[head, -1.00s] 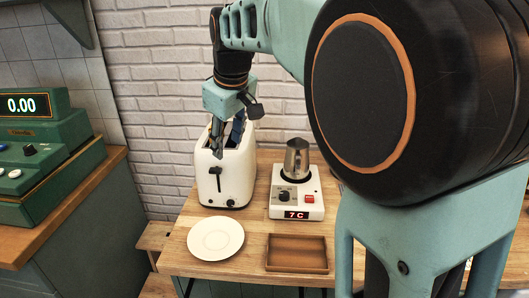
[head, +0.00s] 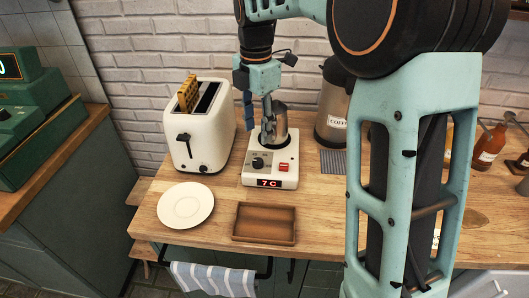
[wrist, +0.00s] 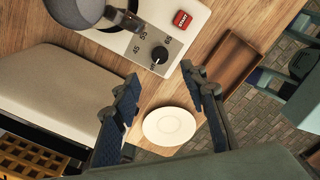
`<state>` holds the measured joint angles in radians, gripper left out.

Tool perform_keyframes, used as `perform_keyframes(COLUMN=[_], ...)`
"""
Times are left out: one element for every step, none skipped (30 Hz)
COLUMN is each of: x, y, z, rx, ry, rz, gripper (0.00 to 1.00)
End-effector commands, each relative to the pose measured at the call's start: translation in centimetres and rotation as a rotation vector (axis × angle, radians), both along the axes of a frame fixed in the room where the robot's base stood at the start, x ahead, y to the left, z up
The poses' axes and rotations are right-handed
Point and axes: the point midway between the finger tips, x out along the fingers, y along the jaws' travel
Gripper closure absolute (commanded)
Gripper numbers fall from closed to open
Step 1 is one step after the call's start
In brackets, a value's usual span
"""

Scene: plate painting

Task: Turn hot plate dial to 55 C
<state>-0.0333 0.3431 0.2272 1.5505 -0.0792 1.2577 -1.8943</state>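The white hot plate (head: 258,178) stands on the wooden counter, with a steel pitcher (head: 281,122) on its heating disc. Its red display (head: 269,183) reads 7 C. The black dial (head: 258,162) is on its front left, and in the wrist view the dial (wrist: 159,54) has printed numbers around it, among them 45, 55 and 65. A red start button (wrist: 182,19) is beside the dial. My gripper (wrist: 160,88) is open and empty, its blue-padded fingers apart.
A white plate (head: 185,204) and a brown wooden tray (head: 264,222) lie in front. A coffee urn (head: 332,105) stands behind right. Bottles (head: 489,146) are at the far right.

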Motion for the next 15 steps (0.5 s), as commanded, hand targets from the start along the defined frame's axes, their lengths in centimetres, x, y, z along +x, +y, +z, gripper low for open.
perform_keyframes(x=[-0.1, -0.1, -0.1, -0.2, -0.1, -0.1, -0.2, -0.2, -0.1, -0.1, -0.1, -0.1, -0.1, -0.1, -0.1], y=[0.0, 0.0, 0.0, 0.0, 0.0, 0.0, 0.0, 0.0, 0.0, 0.0, 0.0, 0.0, 0.0, 0.0, 0.0], z=[-0.7, -1.2, -1.8, -2.4, -3.0, -3.8, -4.4, -5.0, -5.7, -6.3, -6.8, -7.4, -7.9, -8.3, -8.8], rx=[-0.001, -0.001, -0.001, -0.001, -0.001, -0.001, -0.001, -0.001, -0.001, -0.001, -0.001, -0.001, -0.001, -0.001, -0.001], ry=[0.003, 0.004, 0.004, 0.004, 0.005, 0.004, 0.005, 0.005, 0.004, 0.004, 0.004, 0.003, 0.003, 0.003, 0.003], rz=[0.002, 0.001, 0.001, 0.001, 0.001, 0.000, 0.000, 0.000, -0.001, -0.001, -0.002, -0.002, -0.002, -0.002, -0.002], gripper=[0.60, 0.60, 0.60, 0.60, 0.60, 0.60, 0.60, 0.60, 0.60, 0.60, 0.60, 0.60, 0.60, 0.60, 0.60])
